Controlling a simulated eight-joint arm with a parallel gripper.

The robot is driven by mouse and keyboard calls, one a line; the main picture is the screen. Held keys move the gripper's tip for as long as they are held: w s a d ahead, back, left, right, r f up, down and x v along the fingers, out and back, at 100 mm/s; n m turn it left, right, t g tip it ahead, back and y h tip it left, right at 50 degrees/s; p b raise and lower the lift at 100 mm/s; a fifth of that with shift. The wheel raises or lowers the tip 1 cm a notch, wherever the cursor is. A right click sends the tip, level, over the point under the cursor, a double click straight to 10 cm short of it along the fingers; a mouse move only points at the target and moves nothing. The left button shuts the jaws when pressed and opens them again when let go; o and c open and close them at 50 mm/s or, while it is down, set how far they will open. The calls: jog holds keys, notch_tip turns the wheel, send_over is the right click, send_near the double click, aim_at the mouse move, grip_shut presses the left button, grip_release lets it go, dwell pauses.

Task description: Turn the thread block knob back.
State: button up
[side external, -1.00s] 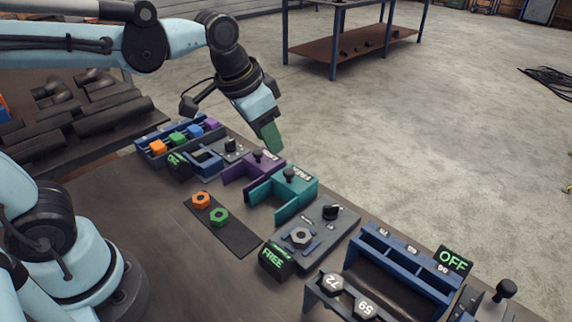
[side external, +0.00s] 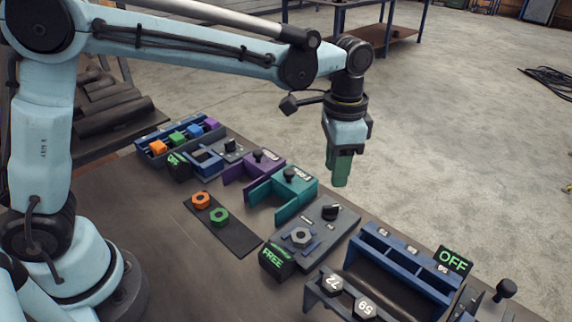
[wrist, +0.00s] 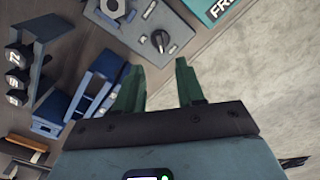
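The thread block is a grey plate (side external: 335,221) with a hex nut (side external: 301,237) and a black knob (side external: 331,212) on top. A black sign reading FREE in green (side external: 276,258) stands at its near end. My gripper (side external: 340,184) is raised above and behind the block, pointing down, with green fingers. In the wrist view, the knob (wrist: 160,41) with its white pointer line lies beyond the fingertips. My gripper (wrist: 158,65) shows two separated fingers with nothing between them. The nut (wrist: 113,7) is partly cut off by the top edge.
A teal bracket (side external: 283,199) and a purple bracket (side external: 246,174) stand left of the block. A blue rack (side external: 400,269) with an OFF sign (side external: 453,261) stands on its right. Orange (side external: 201,200) and green (side external: 219,215) nuts lie on a dark mat.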

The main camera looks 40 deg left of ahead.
aim_at(331, 206)
notch_tip(331, 206, down, 9)
jog(key=shift+f, duration=0.1)
dwell(0.3)
grip_shut()
